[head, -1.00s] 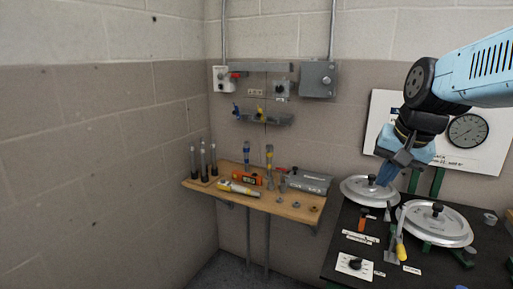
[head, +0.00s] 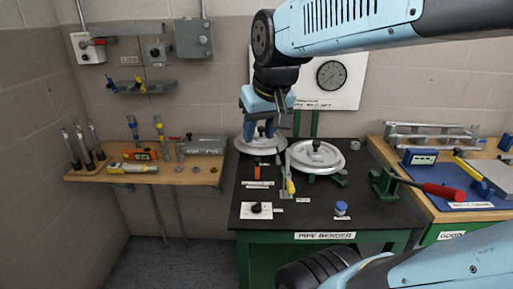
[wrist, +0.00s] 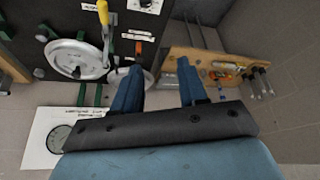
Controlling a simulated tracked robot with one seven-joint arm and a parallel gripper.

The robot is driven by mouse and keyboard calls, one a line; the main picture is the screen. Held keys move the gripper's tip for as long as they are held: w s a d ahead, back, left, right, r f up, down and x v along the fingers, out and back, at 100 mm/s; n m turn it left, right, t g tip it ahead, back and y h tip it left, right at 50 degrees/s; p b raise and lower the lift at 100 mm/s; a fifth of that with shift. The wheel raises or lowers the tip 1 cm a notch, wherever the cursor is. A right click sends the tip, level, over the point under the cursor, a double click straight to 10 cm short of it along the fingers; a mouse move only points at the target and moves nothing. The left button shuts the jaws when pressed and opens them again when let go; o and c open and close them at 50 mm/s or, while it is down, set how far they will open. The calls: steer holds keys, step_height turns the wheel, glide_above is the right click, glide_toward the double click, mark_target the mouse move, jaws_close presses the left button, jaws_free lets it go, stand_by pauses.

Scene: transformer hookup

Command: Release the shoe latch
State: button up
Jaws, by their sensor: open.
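The pipe bender stands on a black bench top (head: 255,218). It has a left silver disc (head: 243,147) and a larger right silver disc (head: 318,157), each with a dark knob. A yellow-handled lever (head: 290,186) stands in front of the right disc; it also shows in the wrist view (wrist: 103,14). A small orange handle (head: 257,172) is in front of the left disc. I cannot read which is labelled the shoe latch. My gripper (head: 268,128) is open and empty, above the left disc; its two blue fingers show in the wrist view (wrist: 160,70).
A black knob on a white plate (head: 257,210) and a blue-capped item (head: 341,208) are at the bench front. A red-handled lever (head: 440,190) on a green mount is at right. A wooden shelf with tools (head: 205,177) is at left.

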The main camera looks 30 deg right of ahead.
steer(key=w+d+m+g, duration=0.15)
steer(key=w+d, duration=0.35)
steer(key=w, duration=0.5)
steer(key=m+g+y, duration=0.2)
steer(key=m+g, duration=0.1)
glide_above(279, 152)
steer(key=d, duration=0.4)
step_height(279, 152, down, 14)
steer(key=r, duration=0.1)
steer(key=shift+n, duration=0.25)
steer(key=a+f, duration=0.1)
steer(key=f, duration=0.3)
steer(key=w+a+f, duration=0.1)
steer(key=f, duration=0.4)
steer(key=a+f, duration=0.1)
steer(key=f, duration=0.3)
steer(key=shift+w+f, duration=0.25)
steer(key=shift+w, duration=0.1)
jaws_close()
